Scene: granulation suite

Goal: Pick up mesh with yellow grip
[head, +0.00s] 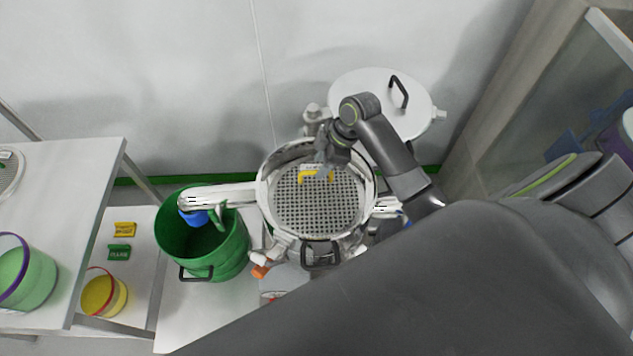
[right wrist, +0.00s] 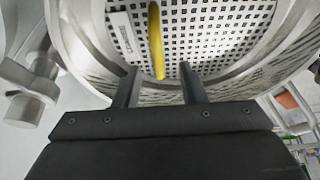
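The mesh (head: 309,213) is a round perforated grey plate lying inside the round metal sieve housing in the middle of the head view. Its yellow grip (head: 316,175) stands near the back of the plate. In the right wrist view the yellow grip (right wrist: 156,40) shows as an upright bar ahead of my fingers, over the perforated plate (right wrist: 210,35). My right gripper (head: 327,165) is over the back of the housing, close to the grip. My left gripper is not in view.
The housing rim (head: 262,190) surrounds the mesh. A white round lid (head: 365,85) with a black handle is open behind it. A green bucket (head: 225,250) stands at the left.

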